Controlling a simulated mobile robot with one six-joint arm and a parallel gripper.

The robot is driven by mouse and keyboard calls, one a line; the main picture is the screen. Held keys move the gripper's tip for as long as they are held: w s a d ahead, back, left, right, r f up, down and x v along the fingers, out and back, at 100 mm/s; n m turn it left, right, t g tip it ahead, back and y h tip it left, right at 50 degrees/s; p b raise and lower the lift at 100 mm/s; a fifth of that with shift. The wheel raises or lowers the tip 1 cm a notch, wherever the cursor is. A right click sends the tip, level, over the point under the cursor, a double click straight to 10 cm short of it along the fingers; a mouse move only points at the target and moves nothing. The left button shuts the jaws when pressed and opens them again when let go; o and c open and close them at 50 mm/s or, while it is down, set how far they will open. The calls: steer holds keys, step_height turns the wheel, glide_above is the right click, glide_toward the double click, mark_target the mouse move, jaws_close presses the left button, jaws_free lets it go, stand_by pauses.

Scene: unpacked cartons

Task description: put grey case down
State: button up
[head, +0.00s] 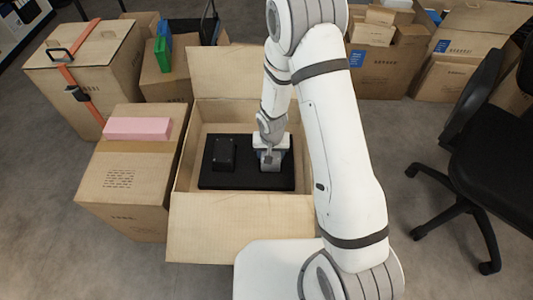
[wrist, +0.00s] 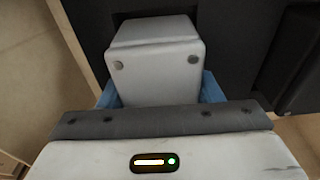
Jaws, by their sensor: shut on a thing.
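The grey case (wrist: 155,65) is a light grey block with two round studs, between the blue finger pads of my gripper in the wrist view. In the head view my gripper (head: 268,158) is inside the open carton (head: 213,254), over the right half of a black foam insert (head: 217,180). My gripper is shut on the grey case. The case shows in the head view as a pale patch (head: 271,166), partly covered by the gripper. I cannot tell whether the case touches the insert.
A black object (head: 224,153) sits on the left half of the insert. A closed carton with a pink block (head: 137,128) stands to the left. More cartons stand behind. A black office chair (head: 462,150) is at the right. Grey floor lies between.

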steer(key=shift+f+b, duration=0.35)
steer(key=shift+b, duration=0.2)
steer(key=shift+s+f, duration=0.1)
